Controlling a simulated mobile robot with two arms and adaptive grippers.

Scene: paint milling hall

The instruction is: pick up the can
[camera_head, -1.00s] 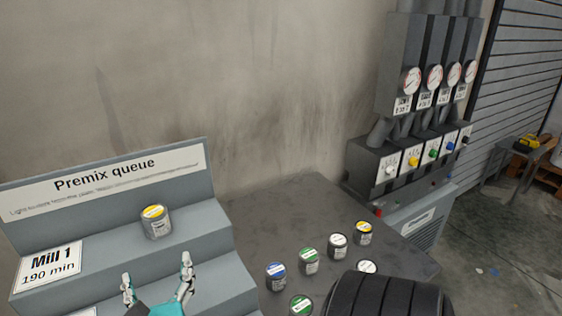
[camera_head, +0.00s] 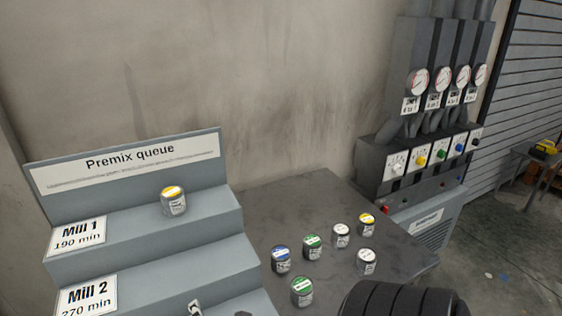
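A grey can with a yellow lid (camera_head: 174,201) stands upright on the top step of the Premix queue rack (camera_head: 207,209), right of the Mill 1 label. Several more cans stand upright on the dark table: one blue-topped (camera_head: 281,261), two green-topped (camera_head: 312,247) (camera_head: 302,291), two white-topped (camera_head: 341,236) (camera_head: 366,262) and one yellow-topped (camera_head: 366,225). Only a small piece of my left gripper (camera_head: 195,308) shows at the bottom edge, in front of the lower step and apart from the can on the top step. Its opening is cut off. My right gripper is out of view.
The rack's lower step, labelled Mill 2 (camera_head: 86,297), looks empty where visible. The table (camera_head: 300,200) is bare behind the cans. A panel with gauges and coloured knobs (camera_head: 430,155) stands at the right, with open floor beyond.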

